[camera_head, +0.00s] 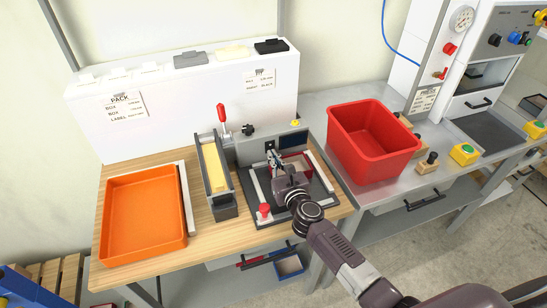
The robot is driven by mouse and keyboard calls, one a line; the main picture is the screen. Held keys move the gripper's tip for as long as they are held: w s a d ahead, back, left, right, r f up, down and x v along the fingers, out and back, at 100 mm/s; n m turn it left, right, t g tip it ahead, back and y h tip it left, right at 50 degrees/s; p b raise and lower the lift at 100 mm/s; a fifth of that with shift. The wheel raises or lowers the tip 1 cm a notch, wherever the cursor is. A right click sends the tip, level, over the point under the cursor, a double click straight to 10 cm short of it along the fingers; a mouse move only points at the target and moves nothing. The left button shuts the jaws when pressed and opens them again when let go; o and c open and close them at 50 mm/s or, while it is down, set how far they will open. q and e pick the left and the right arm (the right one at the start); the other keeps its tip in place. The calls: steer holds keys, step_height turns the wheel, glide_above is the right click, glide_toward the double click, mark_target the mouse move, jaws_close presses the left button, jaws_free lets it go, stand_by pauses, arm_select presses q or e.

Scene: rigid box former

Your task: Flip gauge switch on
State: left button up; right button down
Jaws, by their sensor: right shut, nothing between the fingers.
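My right gripper (273,158) is shut and empty. It is over the dark fixture (311,205) on the wooden bench, close to the fixture's grey back panel (250,151). A small black switch plate (270,145) is on that panel, just behind the fingertips, with a dark display (293,140) to its right. I cannot tell whether the fingers touch the plate, or which way its switch is set. A reddish box part (298,167) is in the fixture, partly hidden by my gripper. My left gripper is not in view.
A red-handled toggle clamp (222,115) and a yellow-filled magazine (216,169) stand left of the fixture. An orange tray (143,217) is farther left, a red bin (372,143) to the right. A red knob (264,209) is at the fixture's front. A round gauge (462,18) is on the right machine.

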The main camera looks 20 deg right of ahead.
steer(key=shift+w+f, duration=0.1)
steer(key=shift+w, duration=0.15)
steer(key=shift+s, duration=0.1)
steer(key=s, duration=0.4)
steer(key=s+r, duration=0.1)
steer(key=s, duration=0.7)
steer(key=shift+d+r, duration=0.2)
steer(key=shift+r, duration=0.1)
